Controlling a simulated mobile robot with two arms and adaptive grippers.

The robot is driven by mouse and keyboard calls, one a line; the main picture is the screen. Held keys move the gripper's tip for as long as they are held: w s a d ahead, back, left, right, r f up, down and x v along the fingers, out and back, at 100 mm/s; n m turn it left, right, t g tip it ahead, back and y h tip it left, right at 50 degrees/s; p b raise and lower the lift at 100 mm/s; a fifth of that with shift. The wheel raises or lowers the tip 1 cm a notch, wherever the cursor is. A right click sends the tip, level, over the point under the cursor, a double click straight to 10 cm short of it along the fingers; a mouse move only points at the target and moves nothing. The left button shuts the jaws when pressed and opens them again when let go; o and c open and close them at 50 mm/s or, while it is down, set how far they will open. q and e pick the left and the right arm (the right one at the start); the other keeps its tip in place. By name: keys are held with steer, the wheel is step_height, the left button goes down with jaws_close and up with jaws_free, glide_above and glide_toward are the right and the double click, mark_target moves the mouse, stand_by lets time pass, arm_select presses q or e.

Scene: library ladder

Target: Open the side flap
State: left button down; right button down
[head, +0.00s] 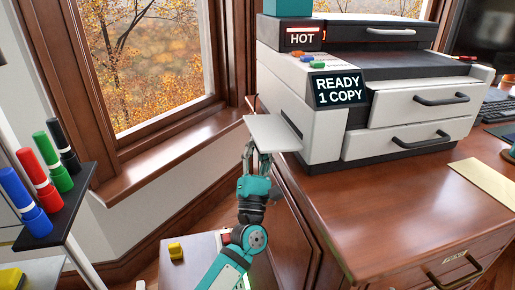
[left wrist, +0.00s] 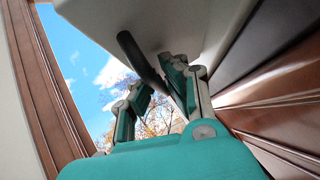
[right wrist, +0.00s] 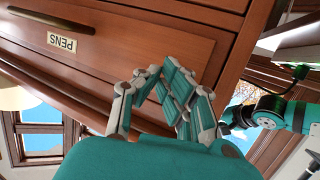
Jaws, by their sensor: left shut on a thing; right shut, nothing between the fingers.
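The side flap (head: 272,132) is a white panel on the left side of the white and black copier (head: 318,139). It stands out from the copier's side, roughly level, with a dark slot beside it. My left gripper (head: 258,158) is just below the flap's near edge. In the left wrist view the flap's pale underside (left wrist: 190,22) fills the top, and my left gripper (left wrist: 163,85) is shut on its black bar handle (left wrist: 137,55). My right gripper (right wrist: 160,88) is shut and empty, in front of a wooden drawer labelled PENS (right wrist: 110,45).
The copier stands on a wooden desk (head: 400,205). A window and wooden sill (head: 170,150) are to the left. A dark rack (head: 65,205) of several coloured markers stands at far left.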

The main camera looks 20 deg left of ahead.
arm_select(q)
steer(key=shift+a+f, duration=0.1)
steer(key=shift+f, duration=0.15)
arm_select(e)
steer(key=shift+w+a+r+t, duration=0.1)
steer(key=shift+w+r+t, duration=0.1)
steer(key=shift+r, duration=0.15)
steer(key=shift+w+a+r+t, duration=0.1)
steer(key=shift+r+t, duration=0.1)
steer(key=shift+r, duration=0.15)
arm_select(q)
steer(key=c, duration=1.4)
jaws_free()
steer(key=shift+s+a, duration=0.1)
steer(key=shift+a, duration=0.05)
arm_select(e)
steer(key=shift+s, duration=0.1)
arm_select(q)
steer(key=shift+s+d+f, duration=0.2)
steer(key=v, duration=1.1)
steer(key=shift+s+f, duration=0.1)
steer(key=shift+f, duration=0.05)
